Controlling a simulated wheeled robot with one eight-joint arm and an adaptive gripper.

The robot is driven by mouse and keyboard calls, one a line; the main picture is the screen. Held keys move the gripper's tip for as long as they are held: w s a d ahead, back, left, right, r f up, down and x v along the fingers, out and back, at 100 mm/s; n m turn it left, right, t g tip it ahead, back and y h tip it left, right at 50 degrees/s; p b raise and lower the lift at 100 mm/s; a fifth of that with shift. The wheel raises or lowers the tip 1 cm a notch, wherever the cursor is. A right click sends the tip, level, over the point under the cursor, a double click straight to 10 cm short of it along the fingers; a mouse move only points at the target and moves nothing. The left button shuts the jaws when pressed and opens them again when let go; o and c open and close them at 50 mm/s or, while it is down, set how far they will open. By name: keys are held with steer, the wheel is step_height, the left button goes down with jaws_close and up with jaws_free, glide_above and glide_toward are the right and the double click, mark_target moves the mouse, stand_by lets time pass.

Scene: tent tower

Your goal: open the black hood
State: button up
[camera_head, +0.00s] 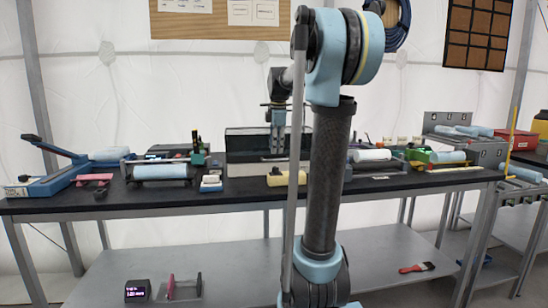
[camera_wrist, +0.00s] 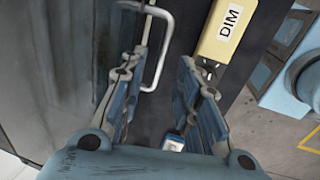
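The black hood (camera_head: 246,143) is a dark, wide box on the bench, partly hidden behind my arm in the head view. In the wrist view its dark grey panel (camera_wrist: 45,75) fills the left side, with a pale U-shaped handle (camera_wrist: 166,45) on it. My gripper (camera_wrist: 162,62) is open, and nothing shows held between its fingers. The handle lies just beyond and beside the left finger; I cannot tell if they touch. In the head view my gripper (camera_head: 278,118) points down in front of the hood.
A yellow block marked DIM (camera_wrist: 227,32) lies right of the handle; a small blue-and-white item (camera_wrist: 172,143) shows low between the fingers. Rollers (camera_head: 160,172) and tools crowd the black bench top (camera_head: 130,197). The lower shelf (camera_head: 235,275) has free room.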

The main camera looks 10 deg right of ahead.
steer(key=shift+w+f, duration=0.2)
steer(key=shift+f, duration=0.9)
steer(key=shift+w+f, duration=0.2)
steer(key=shift+f, duration=0.9)
jaws_close()
